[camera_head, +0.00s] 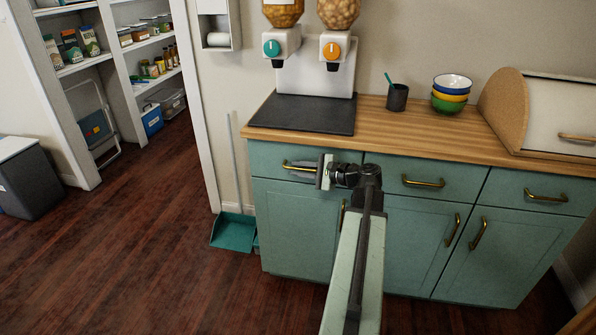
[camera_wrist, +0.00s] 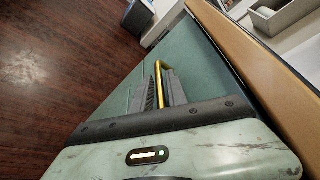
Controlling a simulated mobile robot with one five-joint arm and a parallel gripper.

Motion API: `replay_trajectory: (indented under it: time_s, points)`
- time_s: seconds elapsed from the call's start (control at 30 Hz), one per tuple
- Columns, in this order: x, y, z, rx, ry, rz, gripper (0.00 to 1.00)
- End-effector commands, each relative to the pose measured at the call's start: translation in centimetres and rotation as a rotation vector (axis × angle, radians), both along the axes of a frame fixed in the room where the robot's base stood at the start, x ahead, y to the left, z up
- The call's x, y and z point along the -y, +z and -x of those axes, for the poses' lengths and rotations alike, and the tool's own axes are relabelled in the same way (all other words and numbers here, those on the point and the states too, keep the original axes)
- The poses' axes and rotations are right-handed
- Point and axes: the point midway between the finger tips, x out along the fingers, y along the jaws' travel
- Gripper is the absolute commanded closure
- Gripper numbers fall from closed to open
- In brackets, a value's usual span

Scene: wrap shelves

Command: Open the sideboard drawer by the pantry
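The teal sideboard (camera_head: 300,225) has a row of drawers under a wooden top. Its left drawer (camera_head: 268,163), nearest the pantry, is flush with the front and has a brass bar handle (camera_head: 290,166). My gripper (camera_head: 306,170) is at this handle and partly covers it and the drawer front. In the wrist view, the yellow handle (camera_wrist: 161,75) lies between the two dark ribbed fingers of my gripper (camera_wrist: 162,88). The fingers are close on both sides of the bar and look shut on it.
The pantry shelves (camera_head: 78,65) stand behind the doorway at left. A teal dustpan (camera_head: 233,232) is on the floor left of the sideboard. Dispensers (camera_head: 315,75), a cup (camera_head: 397,98), bowls (camera_head: 451,95) and a bread box (camera_head: 545,110) stand on top. The wooden floor at left is mostly clear.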

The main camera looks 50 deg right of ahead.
Motion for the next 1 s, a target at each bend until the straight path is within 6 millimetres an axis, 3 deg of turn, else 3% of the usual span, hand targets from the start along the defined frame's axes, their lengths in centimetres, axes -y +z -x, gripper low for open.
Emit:
replay_trajectory:
  time_s: [0.03, 0.1, 0.13, 1.0]
  points:
    - [-0.02, 0.01, 0.0, 0.0, 0.0, 0.0, 0.81]
    - [-0.03, 0.01, 0.01, 0.0, 0.0, 0.0, 0.98]
    - [-0.03, 0.01, 0.0, 0.0, 0.001, 0.0, 1.0]
    - [-0.14, -0.05, -0.05, -0.001, 0.003, 0.001, 1.0]
